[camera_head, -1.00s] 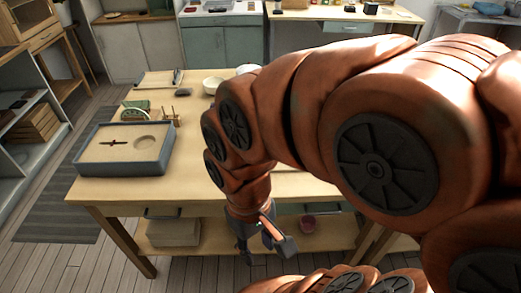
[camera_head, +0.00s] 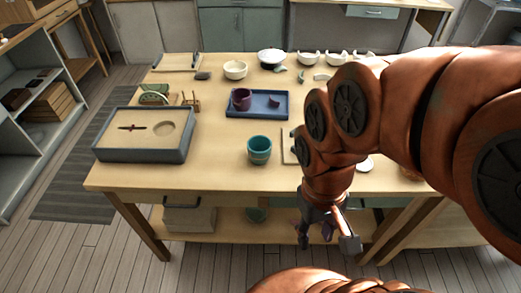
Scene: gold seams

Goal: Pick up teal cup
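The teal cup (camera_head: 259,150) stands upright on the wooden table (camera_head: 215,171), near its front edge. It has a teal upper part and a darker band lower down. My gripper (camera_head: 324,240) hangs in front of the table edge, lower than the tabletop and to the right of the cup in the picture. It points down with its fingers apart, and it is not touching the cup. Something purple shows behind the fingers, on the lower shelf or between them; I cannot tell which.
Left of the cup is a grey sand tray (camera_head: 145,153). Behind it is a blue tray (camera_head: 238,112) with a purple cup (camera_head: 241,99) and a shard. White bowls (camera_head: 235,70) and broken pieces line the back. My arm covers the table's right side.

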